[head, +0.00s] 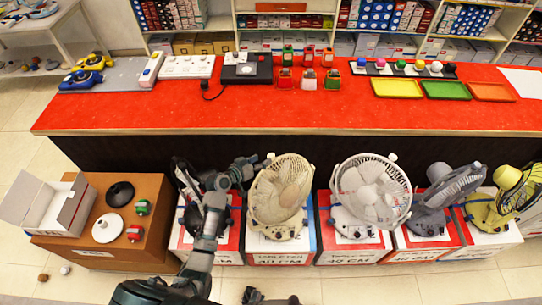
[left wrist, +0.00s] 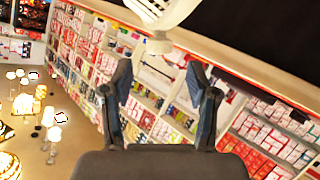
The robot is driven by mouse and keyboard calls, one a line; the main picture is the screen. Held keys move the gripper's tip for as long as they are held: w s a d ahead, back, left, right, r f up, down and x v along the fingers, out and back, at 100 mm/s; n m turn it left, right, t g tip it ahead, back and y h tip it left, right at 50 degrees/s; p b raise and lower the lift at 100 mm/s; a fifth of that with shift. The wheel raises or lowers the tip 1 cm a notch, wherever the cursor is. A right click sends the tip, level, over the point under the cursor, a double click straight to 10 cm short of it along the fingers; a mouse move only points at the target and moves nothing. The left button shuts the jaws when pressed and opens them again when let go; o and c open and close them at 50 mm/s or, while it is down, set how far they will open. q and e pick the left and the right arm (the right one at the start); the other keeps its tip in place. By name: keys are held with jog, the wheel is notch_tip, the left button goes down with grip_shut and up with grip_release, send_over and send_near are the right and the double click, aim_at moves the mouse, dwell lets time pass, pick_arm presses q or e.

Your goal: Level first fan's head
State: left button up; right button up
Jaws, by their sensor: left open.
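The leftmost fan in the row is dark (head: 185,180) and stands on a red and white box; my left arm hides much of it, so its head's tilt is hard to tell. The cream fan (head: 283,190) beside it stands on its own box, its round head leaning back and facing up. My left gripper (head: 256,164) is at the upper left edge of the cream head. In the left wrist view its fingers (left wrist: 160,85) are spread and empty, with a cream fan part (left wrist: 160,20) and its knob (left wrist: 158,45) just beyond the tips. Dark parts at the head view's bottom edge may be my right gripper.
A white fan (head: 370,190), a grey fan (head: 445,195) and a yellow fan (head: 505,200) continue the row rightward. Behind is a red counter (head: 330,115) with switches and trays. A brown box (head: 150,205) with an open white carton is at left. The tiled floor in front is mostly clear.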

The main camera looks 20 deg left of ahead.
aim_at(270, 156)
pick_arm(q)
jog(key=x, duration=0.5)
jog(key=shift+w+d+f+b, duration=0.1)
jog(key=shift+w+f+b, duration=0.05)
jog(key=shift+w+b, duration=0.2)
jog(key=shift+w+d+f, duration=0.1)
jog(key=shift+w+d, duration=0.15)
pick_arm(e)
jog(key=shift+w+a+r, duration=0.2)
jog(key=shift+w+r, duration=0.2)
jog(key=shift+w, duration=0.15)
jog(key=shift+w+a+r, duration=0.2)
jog(key=shift+w+r, duration=0.15)
jog(key=shift+w, duration=0.15)
pick_arm(q)
grip_shut()
pick_arm(e)
jog(key=shift+w, duration=0.1)
